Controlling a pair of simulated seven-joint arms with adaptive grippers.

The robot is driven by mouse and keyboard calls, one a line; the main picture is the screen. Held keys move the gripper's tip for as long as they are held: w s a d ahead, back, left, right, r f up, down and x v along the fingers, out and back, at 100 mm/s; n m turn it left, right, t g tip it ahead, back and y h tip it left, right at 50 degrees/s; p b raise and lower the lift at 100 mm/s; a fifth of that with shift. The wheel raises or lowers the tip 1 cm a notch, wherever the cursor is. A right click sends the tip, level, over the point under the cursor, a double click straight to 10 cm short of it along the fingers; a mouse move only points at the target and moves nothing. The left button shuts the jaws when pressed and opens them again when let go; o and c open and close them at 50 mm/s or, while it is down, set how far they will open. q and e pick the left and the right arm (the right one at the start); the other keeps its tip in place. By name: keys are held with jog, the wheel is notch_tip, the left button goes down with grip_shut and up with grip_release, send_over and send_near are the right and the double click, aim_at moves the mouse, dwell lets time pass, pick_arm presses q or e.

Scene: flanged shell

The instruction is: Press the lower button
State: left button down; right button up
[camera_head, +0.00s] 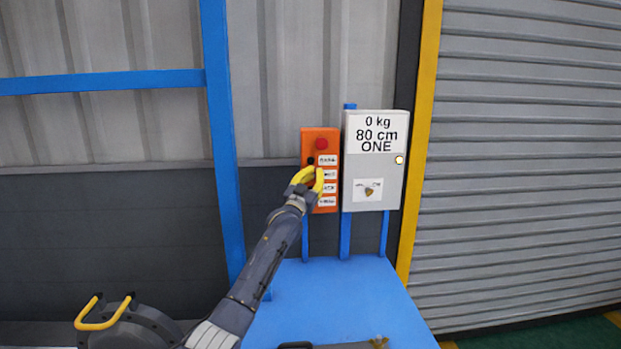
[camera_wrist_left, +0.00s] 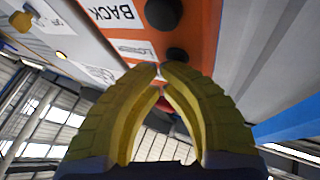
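An orange control box (camera_head: 320,134) hangs on the wall with a red button (camera_head: 321,143) at its top, a black button (camera_head: 311,161) below it and a column of white labels. My left gripper (camera_head: 318,178) is in front of the box's left middle and hides the buttons there. In the left wrist view its yellow fingertips (camera_wrist_left: 160,67) are together and empty, close to a black button (camera_wrist_left: 177,54). The label beside that button (camera_wrist_left: 134,49) seems to read LOWER. A larger black button (camera_wrist_left: 163,13) sits by the BACK label (camera_wrist_left: 113,11). Contact cannot be told.
A grey cabinet (camera_head: 372,160) marked "0 kg 80 cm ONE" stands just right of the box. A blue platform (camera_head: 330,290) lies below, a blue post (camera_head: 222,130) stands left, and a yellow post (camera_head: 422,130) and grey shutter (camera_head: 520,170) are right.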

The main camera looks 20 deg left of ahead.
pick_arm(q)
jog(key=shift+w+a+f, duration=0.1)
jog(key=shift+w+a, duration=0.15)
jog(key=shift+w, duration=0.25)
dwell(0.8)
jog(key=shift+s, duration=0.15)
jog(key=shift+s+d, duration=0.35)
jog(key=shift+s, duration=0.5)
jog(key=s+d, duration=0.2)
jog(key=s, duration=0.3)
jog(key=shift+s, duration=0.35)
jog(key=shift+d, duration=0.15)
